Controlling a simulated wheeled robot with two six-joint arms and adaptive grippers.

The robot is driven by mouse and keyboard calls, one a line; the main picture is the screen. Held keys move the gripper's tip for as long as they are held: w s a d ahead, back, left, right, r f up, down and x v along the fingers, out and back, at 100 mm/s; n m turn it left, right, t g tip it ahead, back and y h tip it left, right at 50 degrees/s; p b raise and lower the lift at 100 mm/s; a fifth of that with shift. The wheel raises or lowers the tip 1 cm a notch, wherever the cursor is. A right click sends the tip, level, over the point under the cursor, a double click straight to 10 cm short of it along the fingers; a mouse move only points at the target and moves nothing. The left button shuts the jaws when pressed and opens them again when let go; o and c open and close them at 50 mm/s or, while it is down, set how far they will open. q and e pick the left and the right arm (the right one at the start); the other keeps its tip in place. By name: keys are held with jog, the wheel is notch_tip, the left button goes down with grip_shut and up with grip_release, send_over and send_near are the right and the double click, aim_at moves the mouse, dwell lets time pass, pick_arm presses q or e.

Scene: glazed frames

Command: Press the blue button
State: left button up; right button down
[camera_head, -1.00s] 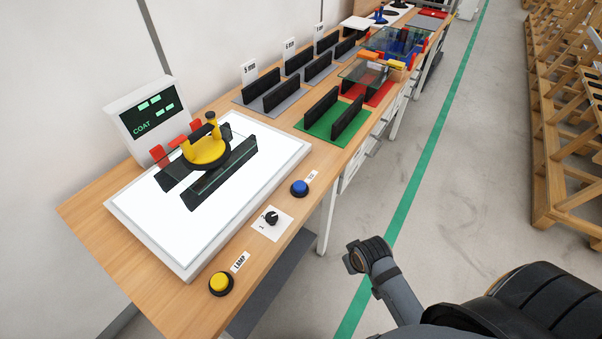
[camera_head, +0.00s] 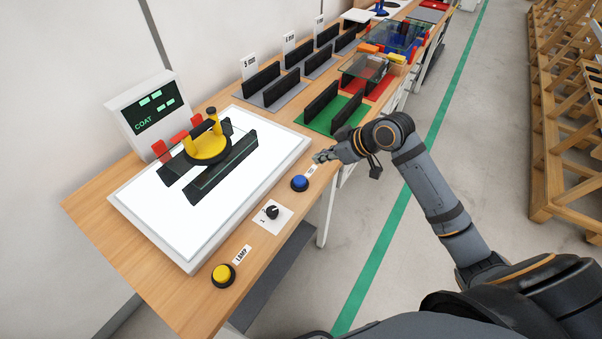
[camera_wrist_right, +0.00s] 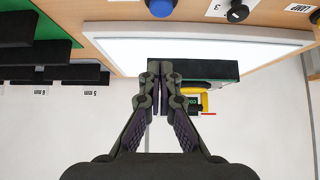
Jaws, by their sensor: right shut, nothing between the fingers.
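The blue button (camera_head: 299,183) sits in a black ring near the front edge of the wooden table, right of the white light panel (camera_head: 285,168). My right gripper (camera_head: 318,157) is shut and empty, above the table edge, just beyond the button in the head view and apart from it. In the right wrist view the blue button (camera_wrist_right: 160,8) shows at the top edge, and the shut fingertips of my right gripper (camera_wrist_right: 160,68) point towards the panel. My left gripper is in neither view.
A black knob (camera_head: 271,212) and a yellow button (camera_head: 222,275) lie nearer along the table edge. A yellow suction-cup tool (camera_head: 207,149) and glass rest on the panel, beside a display (camera_head: 147,112). A green mat with black racks (camera_head: 336,112) lies beyond the gripper.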

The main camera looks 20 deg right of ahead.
jog(key=p, duration=0.2)
send_over(301, 179)
jog(key=f, duration=0.7)
jog(key=shift+a+f, duration=0.15)
jog(key=shift+a, duration=0.05)
notch_tip(301, 179, down, 3)
jog(key=shift+d+r+p, duration=0.1)
jog(key=shift+r+p, duration=0.05)
jog(key=shift+p, duration=0.45)
jog(key=shift+s+d+f, duration=0.1)
jog(key=shift+f, duration=0.6)
